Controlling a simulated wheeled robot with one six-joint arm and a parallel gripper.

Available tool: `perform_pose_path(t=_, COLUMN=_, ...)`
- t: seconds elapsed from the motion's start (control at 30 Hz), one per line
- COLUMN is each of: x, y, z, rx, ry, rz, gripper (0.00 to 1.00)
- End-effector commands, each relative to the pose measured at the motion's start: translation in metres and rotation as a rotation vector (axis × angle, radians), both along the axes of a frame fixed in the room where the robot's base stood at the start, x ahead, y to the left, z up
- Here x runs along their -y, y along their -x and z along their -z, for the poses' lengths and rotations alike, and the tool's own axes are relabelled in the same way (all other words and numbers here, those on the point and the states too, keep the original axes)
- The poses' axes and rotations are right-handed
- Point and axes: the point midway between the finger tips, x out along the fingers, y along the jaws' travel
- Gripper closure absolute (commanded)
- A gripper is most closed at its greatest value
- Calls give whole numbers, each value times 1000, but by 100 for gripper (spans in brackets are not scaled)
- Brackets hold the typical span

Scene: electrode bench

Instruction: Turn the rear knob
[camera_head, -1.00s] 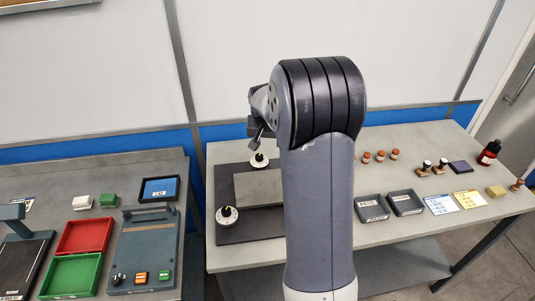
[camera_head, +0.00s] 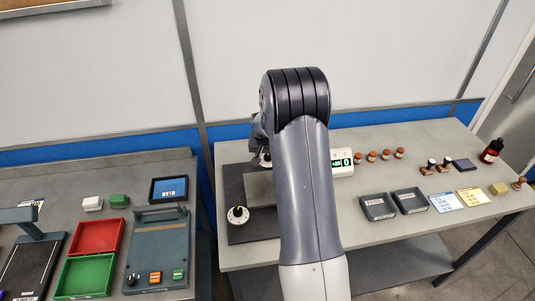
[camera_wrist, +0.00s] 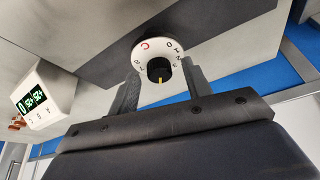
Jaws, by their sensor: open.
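The rear knob (camera_head: 265,160) stands at the back of the dark plate in the head view, largely hidden by my gripper (camera_head: 262,148). In the wrist view it is a black knob (camera_wrist: 160,70) with a pale yellow pointer line, on a white lettered dial (camera_wrist: 150,46). My gripper (camera_wrist: 163,82) is open, with one finger on each side of the knob. The fingers appear apart from it; contact cannot be made out. The front knob (camera_head: 238,215) on its white dial is plain to see and clear of my gripper.
A white meter with a green display (camera_head: 343,162) stands right of my arm and also shows in the wrist view (camera_wrist: 45,97). Black trays (camera_head: 378,207), red-brown bottles and cards lie farther right. A dark plate (camera_head: 233,180) lies under the knobs.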

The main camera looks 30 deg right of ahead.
Motion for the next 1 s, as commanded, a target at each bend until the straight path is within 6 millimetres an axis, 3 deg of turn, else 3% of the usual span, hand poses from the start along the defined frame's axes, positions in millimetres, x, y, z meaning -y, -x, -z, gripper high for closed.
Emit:
perform_pose_path(t=0.1, x=0, y=0, z=0, rx=0, ry=0, rz=0, gripper=55)
perform_pose_path(t=0.63, x=0, y=0, z=0, rx=0, ry=0, rz=0, gripper=98)
perform_pose_path(t=1.0, x=-1, y=-1, z=4, rx=2, ry=1, rz=82, gripper=98)
